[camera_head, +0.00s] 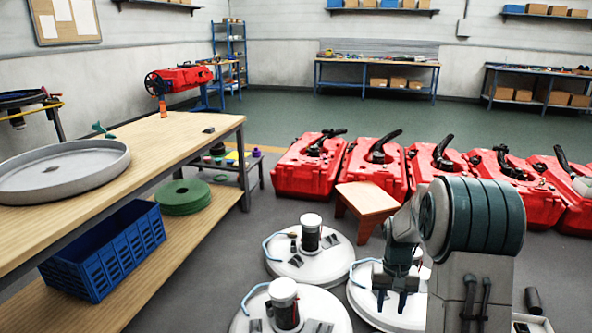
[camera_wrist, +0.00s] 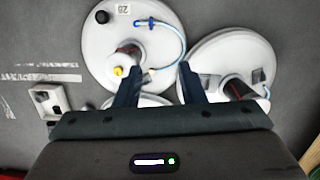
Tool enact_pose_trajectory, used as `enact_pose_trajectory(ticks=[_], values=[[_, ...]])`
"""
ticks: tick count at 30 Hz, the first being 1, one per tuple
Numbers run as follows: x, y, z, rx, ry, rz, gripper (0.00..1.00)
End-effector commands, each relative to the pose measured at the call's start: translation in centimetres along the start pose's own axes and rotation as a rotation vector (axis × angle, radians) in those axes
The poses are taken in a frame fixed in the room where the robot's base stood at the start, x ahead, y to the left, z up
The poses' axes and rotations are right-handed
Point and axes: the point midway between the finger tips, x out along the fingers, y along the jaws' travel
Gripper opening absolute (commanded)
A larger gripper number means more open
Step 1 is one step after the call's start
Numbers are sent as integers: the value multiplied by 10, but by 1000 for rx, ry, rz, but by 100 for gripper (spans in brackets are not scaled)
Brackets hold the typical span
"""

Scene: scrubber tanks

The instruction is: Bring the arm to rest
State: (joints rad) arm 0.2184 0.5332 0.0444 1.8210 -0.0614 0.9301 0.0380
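My gripper (camera_head: 396,286) hangs at the end of my folded arm in the head view, pointing down above a white round scrubber deck (camera_head: 362,302). In the wrist view my gripper (camera_wrist: 157,82) shows two dark fingers spread apart with nothing held between them. Below the fingers lie white round decks, one at the upper middle (camera_wrist: 100,45) with a blue hose and one at the right (camera_wrist: 262,62). The fingers appear above the decks; I cannot tell the exact gap. The arm's large joint hides part of the floor at the right in the head view.
Several red tanks (camera_head: 308,168) stand in a row behind my arm. A wooden stool (camera_head: 367,200) is close behind the decks. At the left a workbench (camera_head: 175,140) bears a grey round pan (camera_head: 62,172); a blue crate (camera_head: 105,262) sits on its lower shelf. Open floor lies beyond the tanks.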

Motion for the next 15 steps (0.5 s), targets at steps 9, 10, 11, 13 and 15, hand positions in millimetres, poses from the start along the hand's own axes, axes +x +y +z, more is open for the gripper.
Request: enact_pose_trajectory(ticks=[9, 10, 11, 13, 15], values=[[-154, -23, 86, -51, 129, 6, 36], [-165, -24, 95, -56, 140, 6, 36], [-176, -26, 104, -60, 152, 6, 36], [-200, -29, 124, -70, 179, 5, 36], [-223, -32, 145, -81, 205, 2, 36]])
